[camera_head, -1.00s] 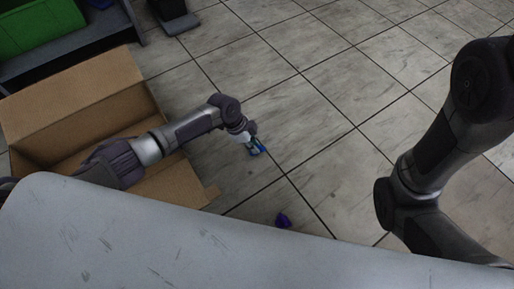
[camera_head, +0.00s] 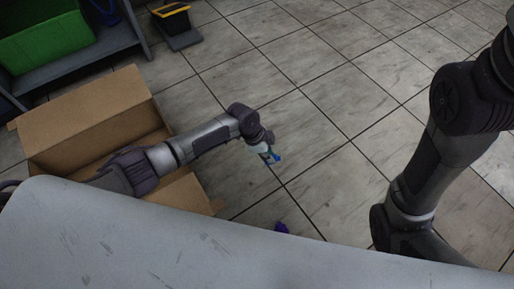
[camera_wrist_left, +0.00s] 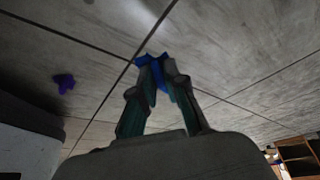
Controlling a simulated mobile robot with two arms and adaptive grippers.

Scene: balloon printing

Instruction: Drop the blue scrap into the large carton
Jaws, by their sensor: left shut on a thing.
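My left gripper (camera_head: 273,157) is shut on the blue scrap (camera_head: 277,156), to the right of the carton and apart from it. In the left wrist view the blue scrap (camera_wrist_left: 152,68) sticks out between the fingertips of my left gripper (camera_wrist_left: 161,72). The large carton (camera_head: 88,112) stands open on the floor at the left, its back flap raised. My left arm reaches across the carton and hides part of its opening. My right arm shows at the right, but its gripper is out of view.
A purple scrap (camera_head: 281,228) lies on the tiled floor by the edge of a grey surface (camera_head: 150,240). A green bin (camera_head: 45,40) sits on a shelf at the upper left, with a black and yellow object (camera_head: 173,20) near it. The middle floor is clear.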

